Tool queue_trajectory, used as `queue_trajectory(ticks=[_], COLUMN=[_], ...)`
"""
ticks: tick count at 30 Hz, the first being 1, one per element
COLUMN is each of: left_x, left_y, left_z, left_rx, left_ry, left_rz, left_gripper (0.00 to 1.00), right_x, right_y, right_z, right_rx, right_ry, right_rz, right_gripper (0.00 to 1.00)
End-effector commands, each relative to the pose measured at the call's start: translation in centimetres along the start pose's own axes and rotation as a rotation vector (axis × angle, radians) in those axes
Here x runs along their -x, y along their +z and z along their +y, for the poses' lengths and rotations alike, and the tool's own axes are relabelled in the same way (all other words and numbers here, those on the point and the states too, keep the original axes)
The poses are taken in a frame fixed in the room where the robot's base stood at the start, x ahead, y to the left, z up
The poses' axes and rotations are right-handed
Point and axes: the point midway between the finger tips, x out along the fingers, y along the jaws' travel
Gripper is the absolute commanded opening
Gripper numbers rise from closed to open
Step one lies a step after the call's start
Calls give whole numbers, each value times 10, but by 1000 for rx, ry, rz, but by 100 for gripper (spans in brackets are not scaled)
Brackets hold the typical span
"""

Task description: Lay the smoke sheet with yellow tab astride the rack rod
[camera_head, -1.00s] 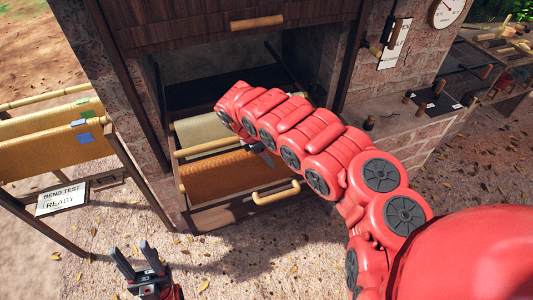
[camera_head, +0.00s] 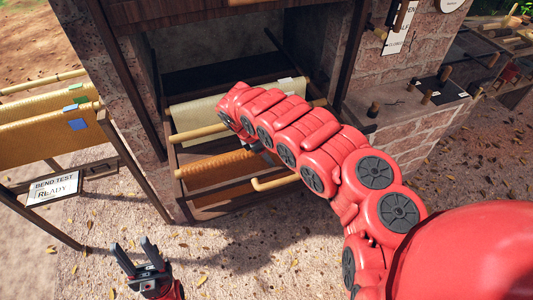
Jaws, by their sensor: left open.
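A pale cream sheet (camera_head: 205,112) hangs in the pulled-out rack (camera_head: 205,203) of the smokehouse, with a whitish tab (camera_head: 286,84) at its far end. A wooden rod (camera_head: 199,133) crosses the rack in front of it. An orange-brown sheet (camera_head: 212,167) hangs nearer the rack's front. I cannot make out a yellow tab on any sheet. My right arm reaches over the rack from the right and covers part of both sheets and the rod; its gripper is mostly hidden below the arm. My left gripper (camera_head: 131,246) is open and empty, low in front of the smokehouse, apart from everything.
A rack at left (camera_head: 40,88) carries orange sheets with green and blue tabs. A sign (camera_head: 54,188) reading "BEND TEST READY" hangs on it. The rack's wooden handle (camera_head: 275,182) sticks out in front. A brick ledge (camera_head: 395,110) stands at right. The ground in front is clear.

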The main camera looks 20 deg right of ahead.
Motion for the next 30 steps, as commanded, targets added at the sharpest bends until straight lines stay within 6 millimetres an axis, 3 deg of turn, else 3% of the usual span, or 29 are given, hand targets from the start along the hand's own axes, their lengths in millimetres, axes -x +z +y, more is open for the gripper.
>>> queue_trajectory(ticks=[8, 9, 14, 23, 30], left_x=[0, 0, 0, 1, 10], left_y=[0, 0, 0, 0, 2], left_z=[0, 0, 0, 0, 0], left_rx=[0, 0, 0, 0, 0], left_ry=[0, 0, 0, 0, 0], left_rz=[0, 0, 0, 0, 0], left_gripper=[50, 50, 50, 50, 50], right_x=[0, 0, 0, 1, 29], right_y=[0, 0, 0, 0, 1], right_z=[0, 0, 0, 0, 0], right_rx=[0, 0, 0, 0, -1], right_ry=[1, 1, 0, 0, 1], right_rz=[-1, -1, 0, 0, -4], right_gripper=[0, 70, 99, 100, 100])
